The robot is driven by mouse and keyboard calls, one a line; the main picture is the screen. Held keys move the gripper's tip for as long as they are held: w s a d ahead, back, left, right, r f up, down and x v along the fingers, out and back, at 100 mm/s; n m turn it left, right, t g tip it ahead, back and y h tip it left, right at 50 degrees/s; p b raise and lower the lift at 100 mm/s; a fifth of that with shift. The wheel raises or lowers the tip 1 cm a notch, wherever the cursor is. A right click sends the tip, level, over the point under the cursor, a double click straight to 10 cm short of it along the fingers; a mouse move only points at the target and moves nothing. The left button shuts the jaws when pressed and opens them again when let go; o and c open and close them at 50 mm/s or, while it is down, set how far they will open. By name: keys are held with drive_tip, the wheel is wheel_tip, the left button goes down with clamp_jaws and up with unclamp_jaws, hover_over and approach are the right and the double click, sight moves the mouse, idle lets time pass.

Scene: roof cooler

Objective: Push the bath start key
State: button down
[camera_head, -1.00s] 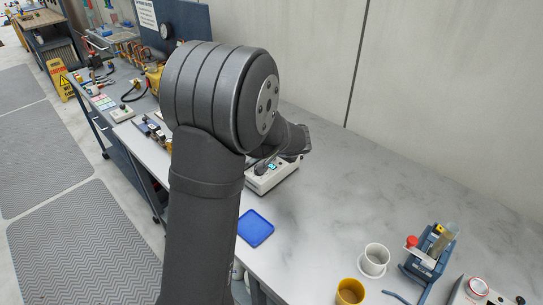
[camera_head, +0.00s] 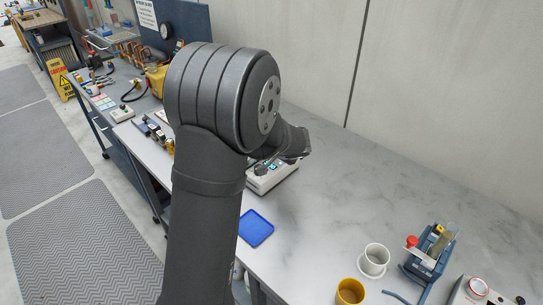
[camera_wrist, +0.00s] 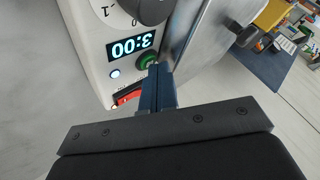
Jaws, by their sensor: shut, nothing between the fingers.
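The bath's white control box (camera_wrist: 88,52) fills the upper left of the wrist view, beside a metal-walled part (camera_wrist: 200,40). My gripper (camera_wrist: 159,68) is shut and empty. Its blue-grey tips are at the green key's lower edge and overlap it in the picture; I cannot tell whether they touch it. In the head view the box (camera_head: 283,180) is partly hidden behind my arm.
A blue tray (camera_head: 256,228) lies at the bench's front edge. A white cup (camera_head: 375,258), a yellow cup (camera_head: 350,292) and a blue device (camera_head: 428,255) stand at the lower right. The bench right of the box is clear up to the wall.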

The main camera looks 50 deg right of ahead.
drive_tip(key=shift+r, duration=0.85)
drive_tip(key=shift+r, duration=2.5)
drive_tip(key=shift+f, duration=0.15)
wheel_tip(320, 180, up, 4)
drive_tip(key=shift+r, duration=0.1)
